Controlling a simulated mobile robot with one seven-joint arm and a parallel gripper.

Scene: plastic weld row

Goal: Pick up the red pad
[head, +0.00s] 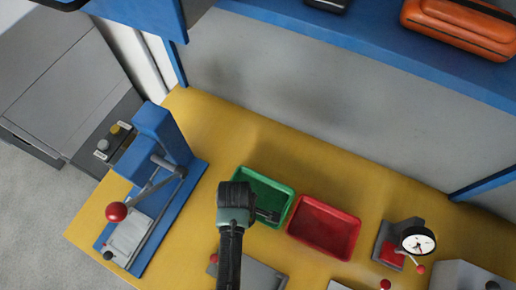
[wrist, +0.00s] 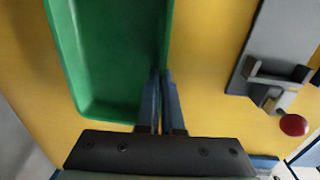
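A small flat red patch, which may be the red pad (head: 392,256), shows on the grey base of the dial gauge stand at the right of the head view. I cannot tell if it is a loose piece. My gripper (head: 268,215) is over the green tray, left of the red tray and well left of that patch. In the wrist view its two dark fingers (wrist: 162,75) are close together at the edge of the green tray, with nothing visible between them. No red pad shows in the wrist view.
The green tray (wrist: 70,60) and red tray (head: 326,226) stand side by side on the yellow bench (head: 215,125). A blue lever press (head: 165,140) stands left; the dial gauge (head: 418,241) stands right. A grey clamp fixture (wrist: 270,60) lies near the gripper. A blue shelf (head: 370,40) is behind.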

